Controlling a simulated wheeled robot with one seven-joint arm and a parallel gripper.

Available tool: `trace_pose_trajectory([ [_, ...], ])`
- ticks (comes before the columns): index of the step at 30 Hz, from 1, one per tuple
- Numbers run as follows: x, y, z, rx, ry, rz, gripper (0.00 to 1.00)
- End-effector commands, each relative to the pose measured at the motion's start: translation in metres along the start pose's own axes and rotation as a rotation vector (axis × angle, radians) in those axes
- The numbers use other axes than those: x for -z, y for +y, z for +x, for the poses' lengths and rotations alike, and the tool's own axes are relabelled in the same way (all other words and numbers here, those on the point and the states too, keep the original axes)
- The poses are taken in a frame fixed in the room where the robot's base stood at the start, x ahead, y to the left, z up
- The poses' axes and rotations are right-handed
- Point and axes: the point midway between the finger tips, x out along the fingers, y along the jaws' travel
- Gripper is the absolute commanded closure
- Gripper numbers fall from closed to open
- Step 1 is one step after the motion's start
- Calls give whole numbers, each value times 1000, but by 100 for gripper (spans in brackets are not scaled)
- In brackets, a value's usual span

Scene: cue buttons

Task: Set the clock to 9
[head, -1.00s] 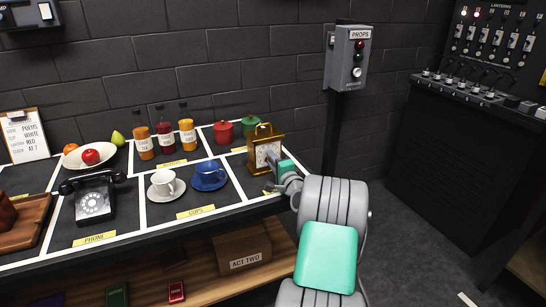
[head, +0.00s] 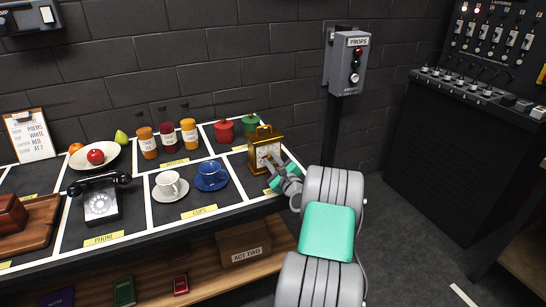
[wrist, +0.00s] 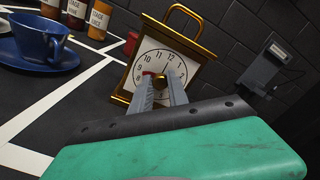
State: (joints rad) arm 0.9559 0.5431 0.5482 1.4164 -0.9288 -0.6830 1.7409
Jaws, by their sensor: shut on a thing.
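The brass clock (head: 257,137) with a top handle and white face stands upright at the right end of the prop table. In the wrist view, the clock (wrist: 202,53) looks tilted, with its numerals showing. My gripper (wrist: 163,80) is at the middle of the face, its two fingers shut on the brass knob (wrist: 162,79) there. A red hand tip (wrist: 148,73) shows by the left finger, pointing to the face's left side, around 8 to 9. The fingers hide part of the lower face. In the head view, my gripper (head: 275,168) is in front of the face.
A blue cup (head: 211,175) and a white cup (head: 170,185) stand left of the clock. Red and green pots (head: 224,130) are behind it. The props button box (head: 352,62) stands on a post to the right. A black phone (head: 98,198) is further left.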

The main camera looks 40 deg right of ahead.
Motion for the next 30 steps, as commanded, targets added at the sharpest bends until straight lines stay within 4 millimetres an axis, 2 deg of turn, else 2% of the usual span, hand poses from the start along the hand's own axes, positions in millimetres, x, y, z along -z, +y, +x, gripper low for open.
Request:
trace_pose_trajectory([
  [10, -1, -2, 0, 2, -1, 150, 100],
  [26, 0, -1, 0, 2, 0, 176, 100],
  [27, 0, -1, 0, 2, 0, 176, 78],
  [30, 0, -1, 0, 1, 0, 176, 70],
])
